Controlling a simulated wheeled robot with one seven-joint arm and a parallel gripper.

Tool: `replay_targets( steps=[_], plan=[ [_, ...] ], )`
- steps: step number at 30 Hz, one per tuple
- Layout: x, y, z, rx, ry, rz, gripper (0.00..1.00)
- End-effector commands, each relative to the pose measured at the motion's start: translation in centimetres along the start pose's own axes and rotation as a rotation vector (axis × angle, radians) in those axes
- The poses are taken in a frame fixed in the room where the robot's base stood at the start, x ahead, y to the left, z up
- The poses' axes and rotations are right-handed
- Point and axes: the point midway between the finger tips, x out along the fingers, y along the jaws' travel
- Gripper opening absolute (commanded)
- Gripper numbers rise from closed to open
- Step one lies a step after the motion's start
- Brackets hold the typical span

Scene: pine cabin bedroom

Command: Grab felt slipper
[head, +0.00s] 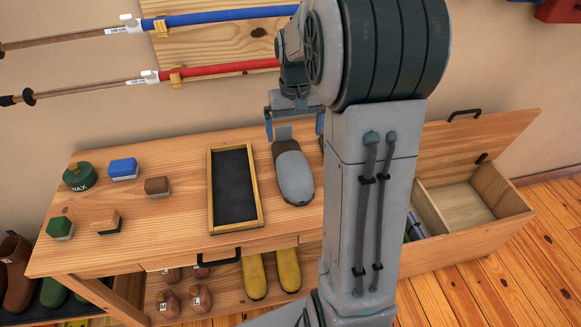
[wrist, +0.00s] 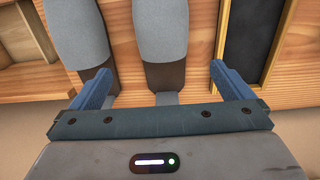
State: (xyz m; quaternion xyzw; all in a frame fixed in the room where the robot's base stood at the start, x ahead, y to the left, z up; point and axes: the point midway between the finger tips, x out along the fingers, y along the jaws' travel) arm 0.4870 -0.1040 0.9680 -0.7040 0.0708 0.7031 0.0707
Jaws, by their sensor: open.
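A grey felt slipper (head: 294,178) with a dark brown part at its near-wall end lies on the wooden bench top, right of the framed black tray. It also shows in the wrist view (wrist: 160,32), between my two fingers. A second matching slipper (wrist: 74,32) lies beside it in the wrist view; in the head view my arm hides nearly all of it. My gripper (head: 294,122) is open and empty at the slipper's dark end. In the wrist view (wrist: 163,72), the left finger overlaps the second slipper's dark end; I cannot tell whether they touch.
The black wood-framed tray (head: 256,217) lies close to the slipper. A green wax tin (head: 79,177), a blue block (head: 123,168) and several brushes or blocks stand at left. An open bench compartment (head: 460,206) is at right. Ski poles (head: 215,70) hang on the wall behind.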

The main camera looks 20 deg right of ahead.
Motion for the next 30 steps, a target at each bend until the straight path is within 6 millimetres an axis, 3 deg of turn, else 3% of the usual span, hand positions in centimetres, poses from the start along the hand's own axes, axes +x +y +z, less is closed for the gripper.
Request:
replay_targets(
  steps=[10, 19, 25, 30],
  plan=[
    [6.5, -0.1, 0.1, 0.000, -0.007, -0.001, 1.00],
    [9.0, -0.1, 0.1, -0.001, -0.004, 0.000, 1.00],
    [12.0, -0.4, 0.5, -0.001, -0.006, 0.000, 1.00],
    [13.4, -0.3, 0.4, -0.001, -0.003, 0.000, 1.00]
  ],
)
